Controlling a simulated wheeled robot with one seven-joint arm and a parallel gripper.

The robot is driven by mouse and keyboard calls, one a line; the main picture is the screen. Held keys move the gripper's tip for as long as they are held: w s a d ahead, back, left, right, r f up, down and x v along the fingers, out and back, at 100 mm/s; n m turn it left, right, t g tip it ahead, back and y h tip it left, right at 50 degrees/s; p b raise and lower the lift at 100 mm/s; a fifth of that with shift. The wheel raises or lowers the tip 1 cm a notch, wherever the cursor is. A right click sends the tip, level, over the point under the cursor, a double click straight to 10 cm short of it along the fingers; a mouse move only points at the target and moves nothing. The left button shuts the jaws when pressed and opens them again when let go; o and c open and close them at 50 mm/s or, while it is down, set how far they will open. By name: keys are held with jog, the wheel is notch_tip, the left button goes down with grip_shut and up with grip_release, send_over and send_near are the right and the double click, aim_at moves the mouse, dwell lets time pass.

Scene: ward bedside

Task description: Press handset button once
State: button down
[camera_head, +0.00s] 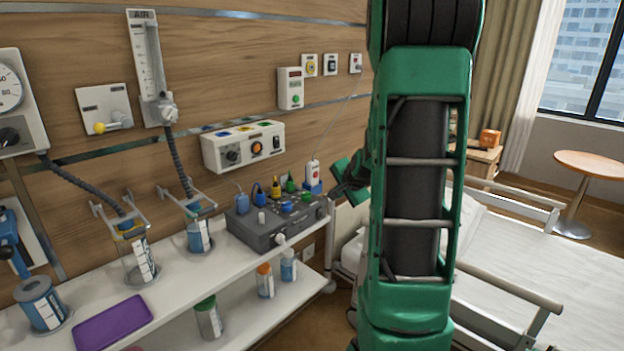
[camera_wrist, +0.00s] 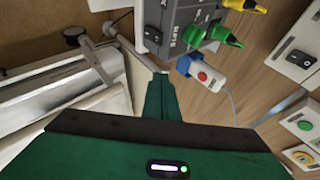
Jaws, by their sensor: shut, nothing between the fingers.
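The handset (camera_head: 313,172) is a small white unit with a red button, seated upright in a blue holder (camera_head: 313,187) by the right end of the grey box on the shelf. In the wrist view the handset (camera_wrist: 211,79) and its red button lie just right of my fingertips, with the blue holder (camera_wrist: 184,64) beside it. My green gripper (camera_wrist: 161,77) is shut and empty. In the head view my gripper (camera_head: 345,178) is just right of the handset, partly hidden by my arm. A gap shows between fingertips and handset in the wrist view; exact depth is unclear.
The grey box (camera_head: 268,238) with coloured connectors stands left of the handset. A cord runs from the handset up to a wall socket (camera_head: 356,63). The bed (camera_head: 560,265) is on the right. Bottles and a purple tablet (camera_head: 113,322) occupy the shelves.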

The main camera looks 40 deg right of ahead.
aim_at(316, 175)
jog(key=w+d+m+t+h, duration=0.1)
jog(key=w+d+m, duration=0.1)
jog(key=d, duration=0.4)
jog(key=shift+w+d+m+t+h, duration=0.15)
jog(key=shift+w+m+t+h, duration=0.15)
jog(key=shift+m, duration=0.4)
jog(key=shift+w, duration=0.1)
jog(key=w, duration=0.8)
jog(key=shift+w+a, duration=0.25)
jog(key=shift+a, duration=0.15)
jog(key=shift+w, duration=0.85)
dwell(1.9)
jog(key=shift+s, duration=0.9)
jog(key=shift+s, duration=0.1)
